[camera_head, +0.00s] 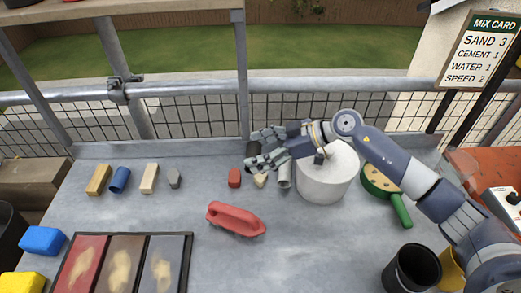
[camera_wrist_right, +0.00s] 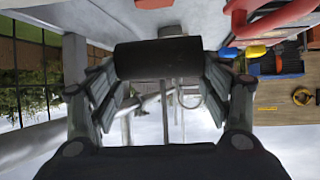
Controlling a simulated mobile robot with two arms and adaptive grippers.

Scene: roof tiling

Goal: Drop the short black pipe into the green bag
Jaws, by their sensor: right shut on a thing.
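The short black pipe (camera_wrist_right: 158,58) is a dark cylinder lying crosswise between the fingers of my right gripper (camera_wrist_right: 160,88) in the right wrist view. In the head view my right gripper (camera_head: 262,150) is above the far middle of the grey table, shut on the pipe (camera_head: 253,149), which is mostly hidden by the fingers. I do not see a green bag in either view. My left gripper is not in view.
A white bucket-like cylinder (camera_head: 325,180) stands under my right arm. A red float (camera_head: 235,219), small blocks (camera_head: 149,178), a green-handled tool (camera_head: 401,209), a black cup (camera_head: 412,268) and a colour tray (camera_head: 190,270) are around. The table's front middle is clear.

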